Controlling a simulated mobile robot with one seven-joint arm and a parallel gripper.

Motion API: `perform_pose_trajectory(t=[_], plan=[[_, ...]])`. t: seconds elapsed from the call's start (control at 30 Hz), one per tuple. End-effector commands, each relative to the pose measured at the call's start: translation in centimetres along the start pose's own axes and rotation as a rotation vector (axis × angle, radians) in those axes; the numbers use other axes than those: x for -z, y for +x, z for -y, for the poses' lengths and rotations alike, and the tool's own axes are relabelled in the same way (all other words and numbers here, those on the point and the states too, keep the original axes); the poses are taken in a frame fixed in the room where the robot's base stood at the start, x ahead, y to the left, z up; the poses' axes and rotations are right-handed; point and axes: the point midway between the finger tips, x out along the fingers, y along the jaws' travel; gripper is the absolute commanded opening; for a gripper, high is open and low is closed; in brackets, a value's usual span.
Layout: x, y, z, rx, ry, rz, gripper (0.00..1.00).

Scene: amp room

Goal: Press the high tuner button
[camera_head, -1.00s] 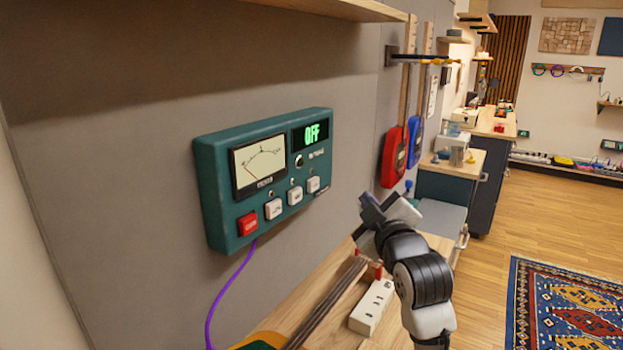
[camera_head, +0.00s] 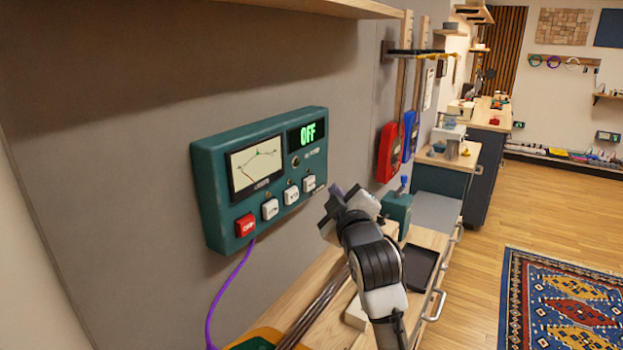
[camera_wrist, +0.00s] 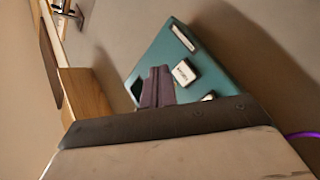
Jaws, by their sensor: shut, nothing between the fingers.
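The teal tuner box (camera_head: 215,205) is mounted on the grey wall, with a needle meter (camera_head: 257,166) and a display (camera_head: 307,133) reading OFF. Along its lower front are a red button (camera_head: 246,225) and three white buttons: left (camera_head: 270,209), middle (camera_head: 291,195) and right (camera_head: 309,184). Their labels are too small to read surely. My gripper (camera_head: 335,195) is shut and empty, just right of the right white button, apparently apart from it. In the wrist view its purple fingers (camera_wrist: 157,86) overlap the box (camera_wrist: 215,75), beside a white button (camera_wrist: 184,73); another is partly hidden.
A purple cable (camera_head: 228,290) hangs from the box. A wooden bench (camera_head: 335,320) runs below, carrying dark rods and a dark tray (camera_head: 421,268). A wooden shelf (camera_head: 310,8) juts out above. Red (camera_head: 389,152) and blue guitar-like items hang to the right.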

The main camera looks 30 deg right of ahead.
Motion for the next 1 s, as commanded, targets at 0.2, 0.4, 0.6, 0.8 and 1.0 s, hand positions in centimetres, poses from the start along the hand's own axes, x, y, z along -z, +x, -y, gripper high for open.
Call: perform_pose_trajectory(t=[0.2, 0.4, 0.6, 0.8, 1.0], plan=[[1.1, 1.5, 1.1, 0.002, 0.001, -0.002, 0.00], [1.3, 1.9, 1.4, 0.000, 0.000, -0.001, 0.00], [1.3, 1.9, 1.3, 0.000, 0.000, -0.001, 0.00], [1.3, 1.9, 1.3, 0.000, 0.000, -0.001, 0.00], [1.3, 1.9, 1.3, 0.000, 0.000, -0.001, 0.00]])
